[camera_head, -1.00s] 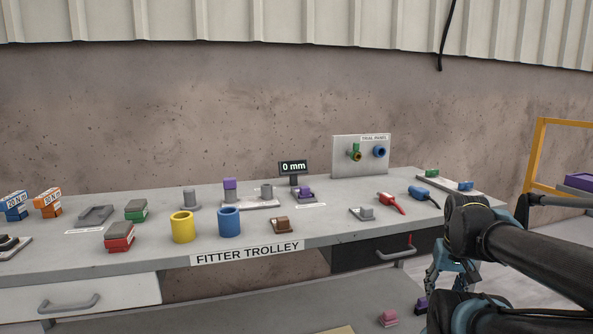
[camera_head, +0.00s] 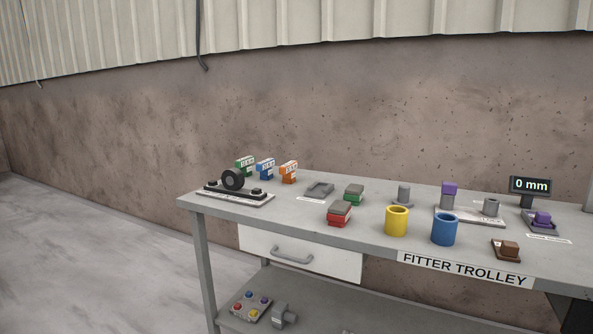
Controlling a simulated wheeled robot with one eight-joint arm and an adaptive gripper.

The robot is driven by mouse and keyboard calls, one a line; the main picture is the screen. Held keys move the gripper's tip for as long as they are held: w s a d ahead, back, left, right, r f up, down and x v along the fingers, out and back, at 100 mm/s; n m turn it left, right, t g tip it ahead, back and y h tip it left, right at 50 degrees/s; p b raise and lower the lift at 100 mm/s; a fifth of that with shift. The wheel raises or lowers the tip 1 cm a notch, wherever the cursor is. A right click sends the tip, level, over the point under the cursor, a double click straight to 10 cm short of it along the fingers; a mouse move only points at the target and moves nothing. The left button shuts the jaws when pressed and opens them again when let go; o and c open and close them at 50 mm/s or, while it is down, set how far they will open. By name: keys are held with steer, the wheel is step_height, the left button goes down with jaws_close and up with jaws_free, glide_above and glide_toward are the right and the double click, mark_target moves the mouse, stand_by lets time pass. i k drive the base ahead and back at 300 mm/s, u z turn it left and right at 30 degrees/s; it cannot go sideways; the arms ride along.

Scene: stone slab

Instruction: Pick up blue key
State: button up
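I cannot make out a blue key for certain in the head view. The blue things in sight are a small labelled blue block (camera_head: 265,169) at the back left of the trolley top, between a green and an orange one, and an open blue cylinder (camera_head: 444,230) near the front edge. My gripper is not in view, so its state is hidden. The trolley's right part is out of the picture.
The grey trolley top (camera_head: 290,210) also holds a black wheel on a base (camera_head: 233,181), a yellow cylinder (camera_head: 396,221), a red block (camera_head: 339,214) and a display reading 0 mm (camera_head: 530,186). A lower shelf (camera_head: 300,318) carries a button box (camera_head: 251,306). Open floor (camera_head: 90,240) lies at left.

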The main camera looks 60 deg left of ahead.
mark_target(266, 172)
steer(key=u, duration=4)
steer(key=i, duration=1.1)
steer(key=u, duration=0.05)
